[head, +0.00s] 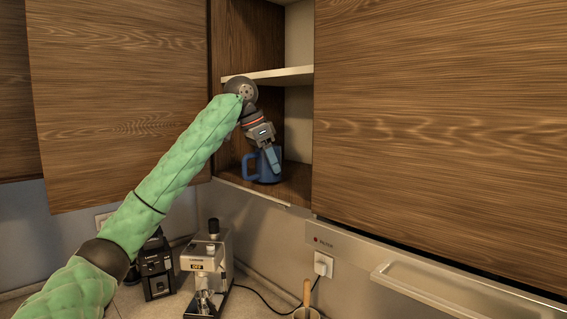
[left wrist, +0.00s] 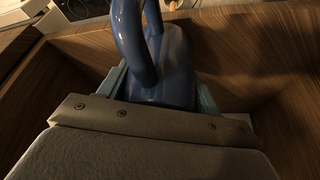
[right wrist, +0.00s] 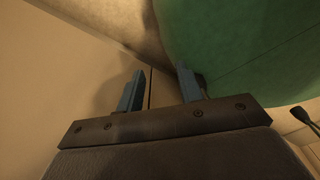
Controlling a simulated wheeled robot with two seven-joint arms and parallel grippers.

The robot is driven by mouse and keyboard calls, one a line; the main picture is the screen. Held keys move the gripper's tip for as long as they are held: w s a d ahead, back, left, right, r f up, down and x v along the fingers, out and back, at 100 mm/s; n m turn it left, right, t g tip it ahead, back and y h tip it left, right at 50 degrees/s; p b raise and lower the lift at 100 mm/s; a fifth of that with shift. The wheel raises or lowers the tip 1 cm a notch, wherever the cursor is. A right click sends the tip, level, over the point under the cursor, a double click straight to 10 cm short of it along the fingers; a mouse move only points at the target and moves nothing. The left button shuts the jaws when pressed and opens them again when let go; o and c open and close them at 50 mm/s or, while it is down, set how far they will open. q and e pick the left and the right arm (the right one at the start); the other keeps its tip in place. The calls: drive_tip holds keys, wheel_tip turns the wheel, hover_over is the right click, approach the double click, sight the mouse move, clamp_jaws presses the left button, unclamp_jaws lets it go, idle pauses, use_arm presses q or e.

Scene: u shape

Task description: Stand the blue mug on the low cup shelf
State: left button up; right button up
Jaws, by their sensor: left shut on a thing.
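The blue mug (head: 262,170) is inside the open wall cabinet, upright or close to it, at the level of the low cup shelf (head: 294,183). Its handle points left in the head view. My left gripper (head: 273,160) comes down from above and is shut on the mug. In the left wrist view the mug (left wrist: 165,70) sits between the fingers, with its handle toward the camera. I cannot tell whether its base touches the shelf. My right gripper (right wrist: 158,88) shows only in its own wrist view, with its fingers apart and nothing between them.
An upper shelf board (head: 285,75) crosses the cabinet above the mug. A door (head: 120,100) stands at the left and a large wooden panel (head: 440,110) at the right. Below are a coffee machine (head: 209,265), a black appliance (head: 156,268) and a utensil pot (head: 306,313).

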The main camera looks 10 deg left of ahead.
use_arm(q)
drive_tip(key=w+d, duration=0.2)
drive_tip(key=d, duration=0.1)
drive_tip(key=w+d, duration=0.1)
drive_tip(key=w, duration=0.1)
drive_tip(key=shift+d+f, duration=0.2)
drive_tip(key=shift+f, duration=0.15)
drive_tip(key=shift+s+a+f, duration=0.1)
drive_tip(key=shift+s+f, duration=0.1)
drive_tip(key=shift+f, duration=0.05)
drive_tip(key=shift+s+a+r, duration=0.1)
drive_tip(key=shift+s+a, duration=0.05)
drive_tip(key=shift+s, duration=0.15)
drive_tip(key=o, duration=1.2)
drive_tip(key=shift+w+f, duration=0.2)
drive_tip(key=shift+w, duration=0.05)
drive_tip(key=shift+s+r, duration=0.15)
drive_tip(key=shift+r, duration=0.2)
drive_tip(key=s+a, duration=0.6)
drive_tip(key=a, duration=0.4)
drive_tip(key=shift+s+a+r, duration=0.15)
drive_tip(key=shift+s+r, duration=0.2)
drive_tip(key=shift+s, duration=0.05)
